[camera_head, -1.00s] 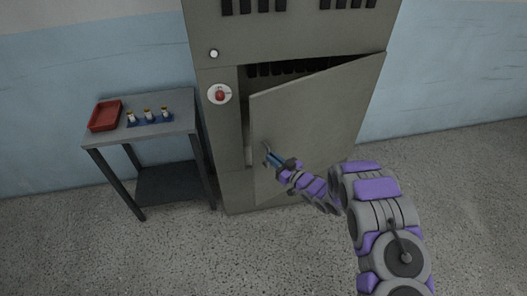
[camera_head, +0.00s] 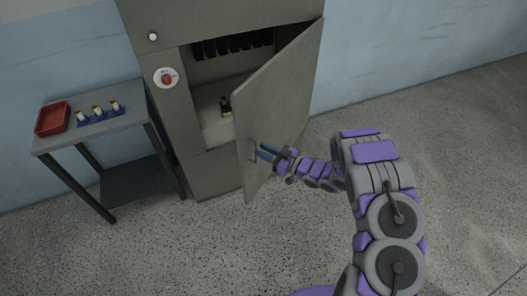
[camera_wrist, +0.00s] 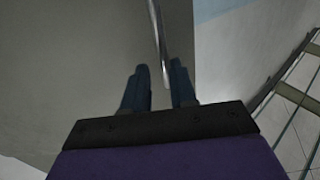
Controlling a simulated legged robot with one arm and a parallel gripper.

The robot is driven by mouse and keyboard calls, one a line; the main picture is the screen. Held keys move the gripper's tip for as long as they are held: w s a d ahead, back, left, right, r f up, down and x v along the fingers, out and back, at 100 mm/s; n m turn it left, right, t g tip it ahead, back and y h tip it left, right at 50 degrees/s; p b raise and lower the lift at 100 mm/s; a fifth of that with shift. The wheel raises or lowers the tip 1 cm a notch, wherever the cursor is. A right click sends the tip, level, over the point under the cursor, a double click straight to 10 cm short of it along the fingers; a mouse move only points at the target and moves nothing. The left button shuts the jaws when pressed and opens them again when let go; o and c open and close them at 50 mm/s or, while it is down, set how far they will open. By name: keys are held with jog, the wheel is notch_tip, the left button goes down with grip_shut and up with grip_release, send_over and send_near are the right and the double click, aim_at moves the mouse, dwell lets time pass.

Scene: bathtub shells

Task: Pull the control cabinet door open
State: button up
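The grey control cabinet door (camera_head: 282,95) stands ajar, swung out on its right edge, with the cabinet interior showing. A thin metal door handle (camera_head: 252,151) sits near its left edge. My gripper (camera_head: 264,151) is at the handle, its two blue fingers spread. In the wrist view my gripper (camera_wrist: 159,88) shows a clear gap between its fingers. The handle (camera_wrist: 158,40) runs down into that gap, nearer the right finger. I see no firm clamping; whether a finger touches the handle is unclear. The door (camera_wrist: 80,60) fills the left of that view.
The cabinet (camera_head: 155,75) has a round red switch (camera_head: 166,78) on its front and a small dark and yellow item (camera_head: 226,106) inside. A side table (camera_head: 95,133) at left holds a red tray (camera_head: 53,118) and several small bottles. Floor at right is clear.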

jog(key=shift+o, duration=0.9)
jog(key=shift+a+f, duration=0.1)
jog(key=shift+a, duration=0.4)
jog(key=p+v, duration=0.2)
jog(key=v, duration=1.5)
jog(key=shift+d, duration=0.1)
